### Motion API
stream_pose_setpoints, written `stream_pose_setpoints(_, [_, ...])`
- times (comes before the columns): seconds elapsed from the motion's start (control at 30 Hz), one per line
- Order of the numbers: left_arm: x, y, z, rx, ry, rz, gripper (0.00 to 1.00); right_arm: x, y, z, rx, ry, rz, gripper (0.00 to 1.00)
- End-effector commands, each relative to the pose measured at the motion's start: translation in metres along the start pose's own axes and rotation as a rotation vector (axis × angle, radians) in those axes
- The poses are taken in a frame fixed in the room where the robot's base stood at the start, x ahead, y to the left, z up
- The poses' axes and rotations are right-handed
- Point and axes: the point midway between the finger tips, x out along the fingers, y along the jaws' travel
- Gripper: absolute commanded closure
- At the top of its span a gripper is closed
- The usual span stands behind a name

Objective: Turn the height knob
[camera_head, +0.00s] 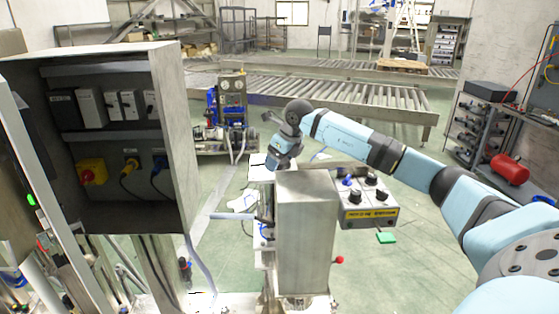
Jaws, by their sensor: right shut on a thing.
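My right arm (355,138) reaches in from the right, over the machine's control box, and bends down at the wrist. My right gripper (272,164) points down just behind the top left edge of the tall grey metal housing (305,230). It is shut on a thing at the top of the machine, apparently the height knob. Its fingertips and that thing are too small and hidden to make out clearly. The control box (368,213) to the right has several black knobs and a blue one on top. My left gripper is not in view.
An open electrical cabinet (188,130) with switches and a red emergency button (93,172) stands at the left. A red ball lever (339,260) sticks out of the housing's right side. Roller conveyors (340,92) cross behind. Green floor (430,260) is free at the right.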

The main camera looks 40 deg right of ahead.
Motion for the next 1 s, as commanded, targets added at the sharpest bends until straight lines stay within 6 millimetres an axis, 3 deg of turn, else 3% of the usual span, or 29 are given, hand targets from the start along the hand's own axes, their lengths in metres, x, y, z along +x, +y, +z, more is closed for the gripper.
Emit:
stream_pose_setpoints(0.47, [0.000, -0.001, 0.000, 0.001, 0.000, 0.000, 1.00, -0.001, 0.000, 0.000, 0.020, -0.001, -0.009, 0.49])
stream_pose_setpoints(0.5, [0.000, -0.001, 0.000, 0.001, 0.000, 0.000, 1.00, -0.001, 0.000, 0.000, 0.020, -0.001, -0.009, 0.23])
stream_pose_setpoints(0.6, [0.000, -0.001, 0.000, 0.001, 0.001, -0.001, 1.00, -0.001, 0.000, 0.000, 0.020, -0.001, -0.009, 0.00])
stream_pose_setpoints(0.87, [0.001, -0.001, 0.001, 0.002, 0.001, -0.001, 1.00, -0.002, 0.000, 0.000, 0.019, 0.000, -0.009, 0.00])
stream_pose_setpoints(1.0, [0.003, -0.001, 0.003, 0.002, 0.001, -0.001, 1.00, -0.014, 0.000, 0.000, 0.018, -0.002, -0.010, 0.00])
